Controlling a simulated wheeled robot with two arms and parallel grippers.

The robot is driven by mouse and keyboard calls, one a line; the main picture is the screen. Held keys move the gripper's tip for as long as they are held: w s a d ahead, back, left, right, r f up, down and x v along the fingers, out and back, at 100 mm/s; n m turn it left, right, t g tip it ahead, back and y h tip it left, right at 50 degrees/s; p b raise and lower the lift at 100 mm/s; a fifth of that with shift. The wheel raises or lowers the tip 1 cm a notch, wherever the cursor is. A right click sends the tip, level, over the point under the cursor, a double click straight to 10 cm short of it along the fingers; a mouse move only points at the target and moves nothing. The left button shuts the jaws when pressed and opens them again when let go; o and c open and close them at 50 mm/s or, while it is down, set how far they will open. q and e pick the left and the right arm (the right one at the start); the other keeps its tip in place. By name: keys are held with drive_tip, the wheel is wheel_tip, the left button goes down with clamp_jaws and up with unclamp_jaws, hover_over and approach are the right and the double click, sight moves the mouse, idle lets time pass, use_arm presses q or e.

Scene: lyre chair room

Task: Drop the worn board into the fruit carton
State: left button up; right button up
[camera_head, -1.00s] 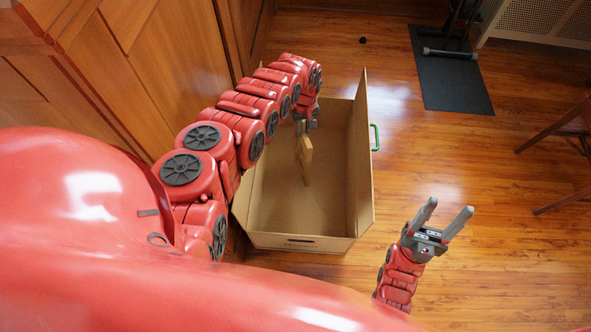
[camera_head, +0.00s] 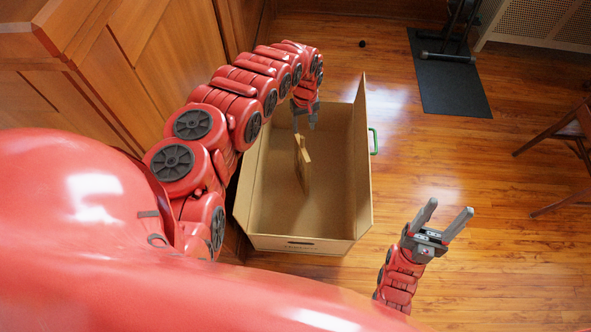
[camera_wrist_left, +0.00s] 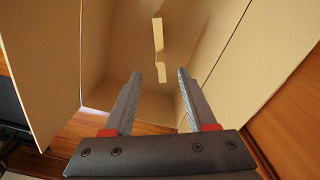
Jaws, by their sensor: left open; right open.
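The worn board (camera_head: 304,168) is a small tan piece, seen tilted nearly upright inside the open cardboard fruit carton (camera_head: 275,241). My left gripper (camera_head: 304,126) is above the far part of the carton, open and empty, with the board below and apart from its fingertips. In the left wrist view the board (camera_wrist_left: 159,42) shows beyond the open fingers (camera_wrist_left: 160,74), against the carton's inner wall (camera_wrist_left: 205,45). I cannot tell whether it rests on the carton floor or is falling. My right gripper (camera_head: 451,207) is open and empty, to the right of the carton.
Wooden cabinets (camera_head: 135,60) stand close on the left. A carton flap (camera_head: 362,150) stands up on the right side, near a green handle (camera_head: 374,141). A dark mat (camera_head: 450,90) and a wooden chair (camera_head: 570,135) are further right. The floor between is clear.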

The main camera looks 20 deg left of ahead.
use_arm(q)
wheel_tip(320, 180, up, 12)
drive_tip(key=p, duration=0.1)
drive_tip(key=shift+r+p, duration=0.2)
drive_tip(key=shift+p, duration=0.15)
